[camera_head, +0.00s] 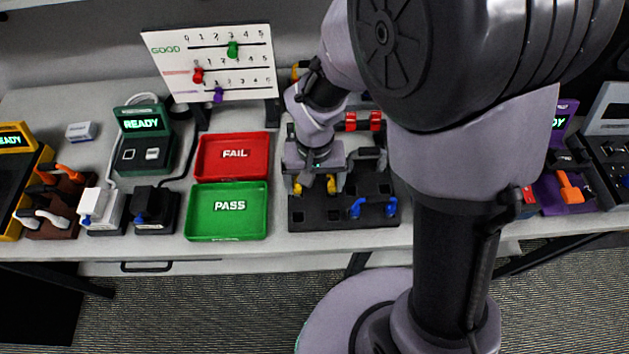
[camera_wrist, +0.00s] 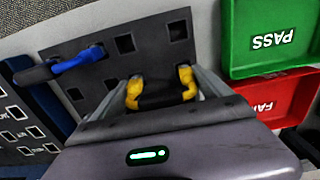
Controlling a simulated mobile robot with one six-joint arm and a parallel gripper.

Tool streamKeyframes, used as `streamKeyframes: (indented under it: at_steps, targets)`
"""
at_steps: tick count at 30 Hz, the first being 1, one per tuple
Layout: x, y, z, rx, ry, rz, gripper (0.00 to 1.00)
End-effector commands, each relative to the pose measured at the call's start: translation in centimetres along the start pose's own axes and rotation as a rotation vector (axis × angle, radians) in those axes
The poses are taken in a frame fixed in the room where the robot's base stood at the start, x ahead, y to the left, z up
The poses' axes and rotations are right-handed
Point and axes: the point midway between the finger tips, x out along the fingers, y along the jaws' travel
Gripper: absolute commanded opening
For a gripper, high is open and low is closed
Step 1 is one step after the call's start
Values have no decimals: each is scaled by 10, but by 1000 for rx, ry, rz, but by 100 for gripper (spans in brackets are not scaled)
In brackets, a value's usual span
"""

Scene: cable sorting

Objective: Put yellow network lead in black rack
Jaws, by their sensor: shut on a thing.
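The yellow network lead has two yellow plugs joined by a black middle part. It shows in the wrist view (camera_wrist: 186,82) between my fingers and in the head view (camera_head: 332,186) below my gripper (camera_head: 316,184). My gripper, also in the wrist view (camera_wrist: 160,88), is shut on this lead. The black rack (camera_head: 309,220) is a dark plate with square holes, and it also shows in the wrist view (camera_wrist: 152,30).
A blue lead (camera_head: 356,209) is on the rack to the right of my gripper. A red lead (camera_head: 375,121) is farther back. The green PASS tray (camera_head: 227,228) and red FAIL tray (camera_head: 231,172) lie left of the rack, both empty. My arm hides the area to the right.

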Motion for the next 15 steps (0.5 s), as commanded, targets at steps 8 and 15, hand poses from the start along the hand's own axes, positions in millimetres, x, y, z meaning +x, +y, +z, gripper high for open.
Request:
streamKeyframes:
  at_steps: [8, 15]
  targets:
    - [3, 0, 0, 0, 0, 0, 42]
    - [3, 0, 0, 0, 0, 0, 100]
